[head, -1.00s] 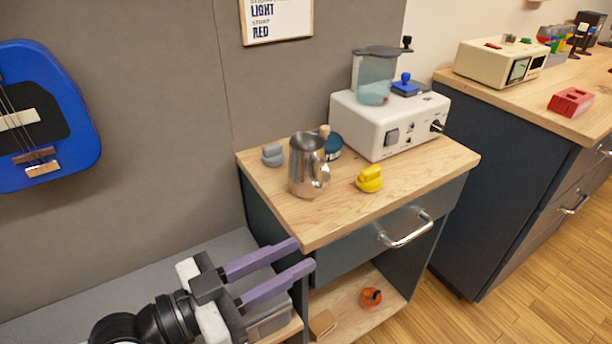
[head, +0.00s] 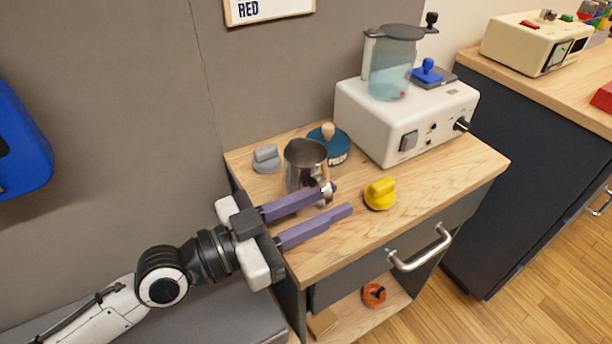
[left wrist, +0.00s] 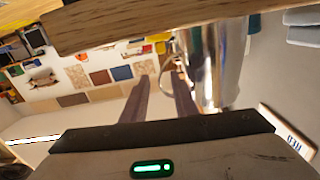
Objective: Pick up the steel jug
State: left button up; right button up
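The steel jug (head: 304,160) stands upright on the wooden top of a small cabinet, its handle toward the front right. My left gripper (head: 341,199) is open, with its two purple fingers reaching over the cabinet top in front of the jug. The upper finger covers part of the jug's lower body and handle. In the left wrist view the jug (left wrist: 222,65) is right of the fingers (left wrist: 158,82), and its handle loop shows near their tips. I cannot tell whether a finger touches it. My right gripper is in neither view.
A grey knob-like piece (head: 266,158) and a teal round container (head: 334,146) stand close to the jug. A yellow piece (head: 380,193) lies right of the fingertips. A white blender-like device (head: 405,120) stands behind. The drawer handle (head: 420,250) juts out in front.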

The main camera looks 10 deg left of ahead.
pick_arm(q)
jog(key=shift+p+x, duration=0.4)
jog(key=shift+x, duration=2.2)
grip_shut()
jog(key=shift+r, duration=0.15)
